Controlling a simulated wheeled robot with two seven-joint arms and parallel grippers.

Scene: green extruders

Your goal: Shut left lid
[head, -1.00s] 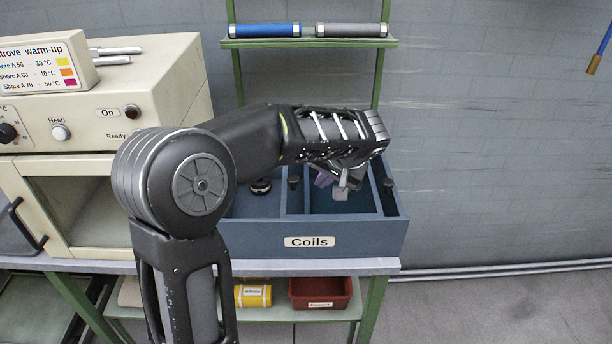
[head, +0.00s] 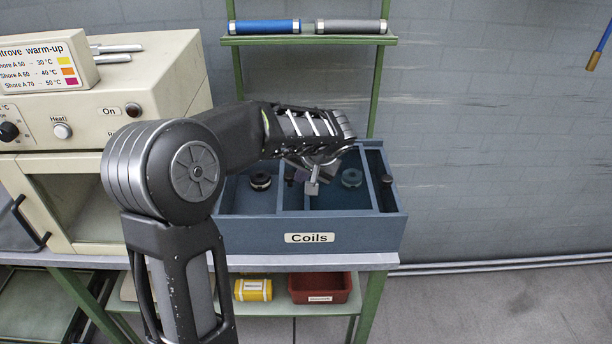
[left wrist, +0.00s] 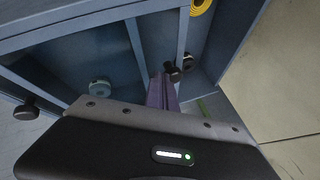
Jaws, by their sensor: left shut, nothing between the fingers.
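The blue box labelled Coils (head: 357,233) stands on the bench, with compartments open to view from above. A dark knob (head: 290,175), which seems to belong to the left lid, stands near the divider; it also shows in the left wrist view (left wrist: 172,68). A second dark knob (head: 388,180) is at the box's right side. The left lid's panel is hard to make out; the right compartment looks tinted. My left gripper (head: 312,187) is shut and empty, just right of the first knob in the head view. Whether they touch I cannot tell. My right gripper is out of view.
A cream warm-up oven (head: 160,85) stands close on the left. A shelf (head: 310,40) with two rolls rises behind the box.

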